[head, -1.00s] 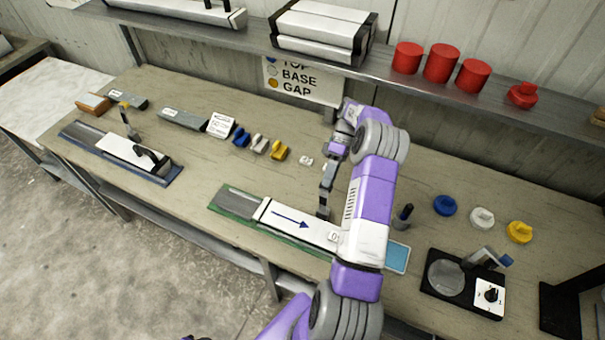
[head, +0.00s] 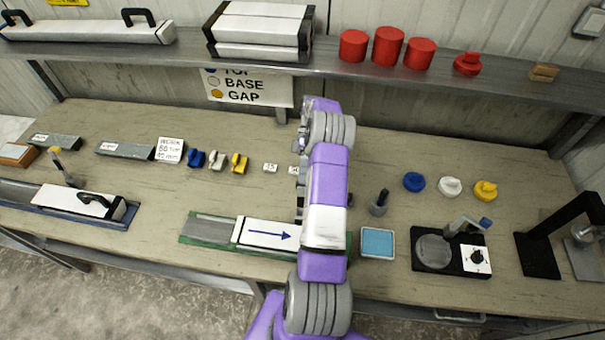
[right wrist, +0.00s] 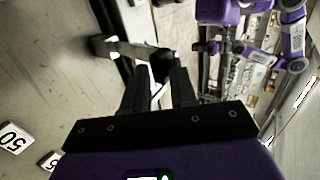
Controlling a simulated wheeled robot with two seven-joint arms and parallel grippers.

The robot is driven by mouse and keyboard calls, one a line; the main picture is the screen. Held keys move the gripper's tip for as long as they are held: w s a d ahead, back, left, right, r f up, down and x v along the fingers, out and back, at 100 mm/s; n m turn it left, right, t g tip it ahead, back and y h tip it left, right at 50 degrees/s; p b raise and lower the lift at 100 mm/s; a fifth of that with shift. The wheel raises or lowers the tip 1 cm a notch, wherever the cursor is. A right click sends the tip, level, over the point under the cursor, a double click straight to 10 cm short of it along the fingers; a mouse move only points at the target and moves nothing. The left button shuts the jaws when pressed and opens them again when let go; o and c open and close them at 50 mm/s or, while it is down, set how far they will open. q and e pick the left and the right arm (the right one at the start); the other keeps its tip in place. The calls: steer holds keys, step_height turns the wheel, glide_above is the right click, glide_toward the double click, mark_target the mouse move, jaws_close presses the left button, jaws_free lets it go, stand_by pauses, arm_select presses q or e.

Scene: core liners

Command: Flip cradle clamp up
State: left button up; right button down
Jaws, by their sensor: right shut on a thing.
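The green cradle (head: 205,229) lies near the bench's front edge, holding a white core liner (head: 268,233) with a blue arrow. My right arm hides the cradle's right part and most of its clamp in the head view. My right gripper (head: 300,203) points down at the liner's right side, partly hidden by my own forearm. In the right wrist view my right gripper (right wrist: 163,78) is shut on the dark knob (right wrist: 161,64) of the clamp's grey lever (right wrist: 122,48). My left gripper cannot be made out.
A light-blue pad (head: 377,243), a dark holder (head: 379,205) and a black device (head: 430,267) stand right of my arm. A shelf (head: 400,72) runs above the bench.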

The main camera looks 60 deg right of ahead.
steer(key=c, duration=0.8)
jaws_free()
steer(key=f, duration=0.3)
steer(key=shift+s+d, duration=0.1)
steer(key=shift+s, duration=0.1)
steer(key=shift+r, duration=0.15)
steer(key=shift+c, duration=0.2)
steer(key=shift+r, duration=0.15)
steer(key=shift+c, duration=0.5)
step_height(320, 180, up, 11)
steer(key=shift+w+f, duration=0.15)
steer(key=shift+c, duration=0.5)
